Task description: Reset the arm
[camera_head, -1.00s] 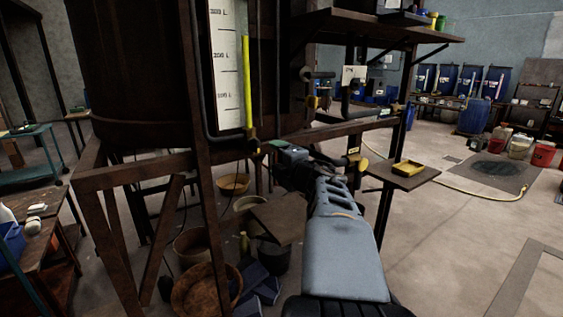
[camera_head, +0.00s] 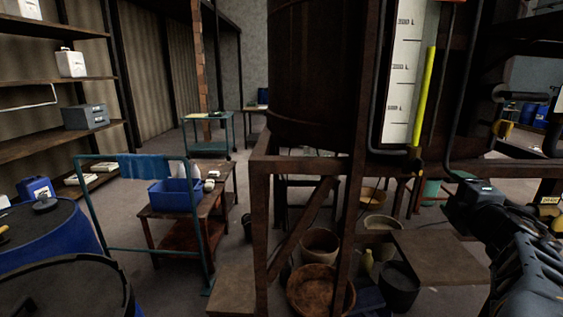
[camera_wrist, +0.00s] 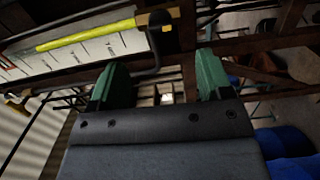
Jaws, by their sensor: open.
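My arm reaches in from the lower right of the head view, and my gripper end (camera_head: 478,190) is in front of the dark vat stand, right of the gauge. In the wrist view my gripper (camera_wrist: 162,80) shows two green fingers held apart with nothing between them. The brown vat (camera_head: 312,75) stands on a rusty frame (camera_head: 262,200). Its white level gauge (camera_head: 402,75) with a yellow tube (camera_head: 424,95) is left of my gripper. The gauge (camera_wrist: 95,50) lies at the upper left in the wrist view.
Buckets and bowls (camera_head: 320,285) lie under the frame. A wooden table (camera_head: 225,190) with a blue bin (camera_head: 174,192) and a teal cart (camera_head: 85,190) stand left. Blue drums (camera_head: 45,235) fill the lower left. Shelves (camera_head: 100,85) line the left wall. Some floor between is free.

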